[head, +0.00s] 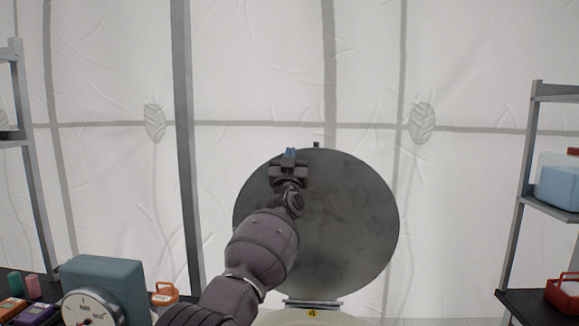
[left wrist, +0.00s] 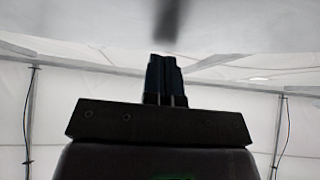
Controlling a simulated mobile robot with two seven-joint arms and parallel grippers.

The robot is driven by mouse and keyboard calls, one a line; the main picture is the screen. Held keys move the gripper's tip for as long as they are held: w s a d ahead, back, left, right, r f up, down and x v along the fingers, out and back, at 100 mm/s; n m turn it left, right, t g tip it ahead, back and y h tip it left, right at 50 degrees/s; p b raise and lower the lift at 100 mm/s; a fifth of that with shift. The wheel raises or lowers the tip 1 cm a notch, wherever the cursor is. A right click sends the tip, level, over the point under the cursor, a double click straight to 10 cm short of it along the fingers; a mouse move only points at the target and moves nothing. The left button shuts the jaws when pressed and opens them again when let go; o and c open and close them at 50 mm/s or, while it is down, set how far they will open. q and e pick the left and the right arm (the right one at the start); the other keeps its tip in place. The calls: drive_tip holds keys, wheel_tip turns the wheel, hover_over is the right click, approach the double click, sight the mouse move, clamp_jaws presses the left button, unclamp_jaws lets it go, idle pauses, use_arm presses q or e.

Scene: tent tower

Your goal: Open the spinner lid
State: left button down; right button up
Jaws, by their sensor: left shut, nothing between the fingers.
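The spinner lid (head: 345,220) is a large round dark grey disc. It stands raised, nearly upright, on a hinge above the pale spinner body (head: 330,316), which shows only at the bottom edge with a yellow "4" label. My left gripper (head: 290,152) is in front of the lid's upper left part, with its blue fingertips near the top rim. Its fingers (left wrist: 166,75) are shut and empty in the left wrist view, just below a pale grey surface with a dark blurred patch. I cannot tell whether they touch the lid. My right gripper is not in view.
A teal-grey device with a dial (head: 100,285) stands on the dark bench at lower left, near an orange-handled item (head: 165,293). A shelf rack (head: 530,180) at right holds a blue container (head: 558,188) and a red basket (head: 563,292). White tent walls stand behind.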

use_arm(q)
drive_tip(key=shift+g, duration=0.6)
drive_tip(key=shift+w+r+b, duration=0.1)
drive_tip(key=shift+w+b, duration=0.75)
drive_tip(key=shift+w, duration=1.45)
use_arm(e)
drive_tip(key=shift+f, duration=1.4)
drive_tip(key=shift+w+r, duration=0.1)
